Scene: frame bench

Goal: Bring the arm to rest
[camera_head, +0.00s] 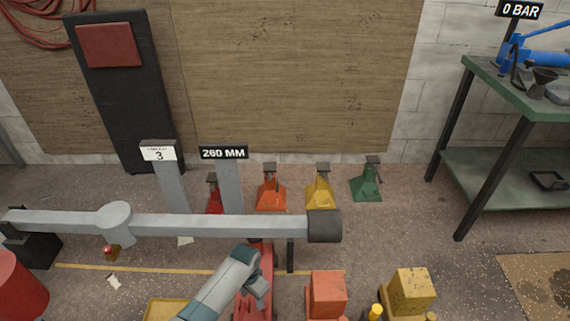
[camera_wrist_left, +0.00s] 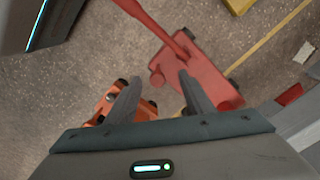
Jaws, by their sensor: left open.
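My left arm (camera_head: 215,293) comes up from the bottom of the head view. Its gripper (camera_head: 259,288) is low over the red floor jack (camera_head: 266,262), below the grey beam. In the left wrist view, the two fingers of my left gripper (camera_wrist_left: 160,92) stand apart with nothing held between them. The red jack (camera_wrist_left: 200,72) with its long handle lies beyond and beside the fingers. I cannot tell whether a finger touches it. An orange object (camera_wrist_left: 105,106) is partly hidden behind the left finger. My right gripper is not in view.
A grey beam (camera_head: 220,226) with a dark end spans the space above the floor. Orange (camera_head: 327,293) and yellow (camera_head: 408,289) machines stand at the bottom. Several small jack stands (camera_head: 320,190) line the wall. A green workbench (camera_head: 520,92) stands at right, with open floor before it.

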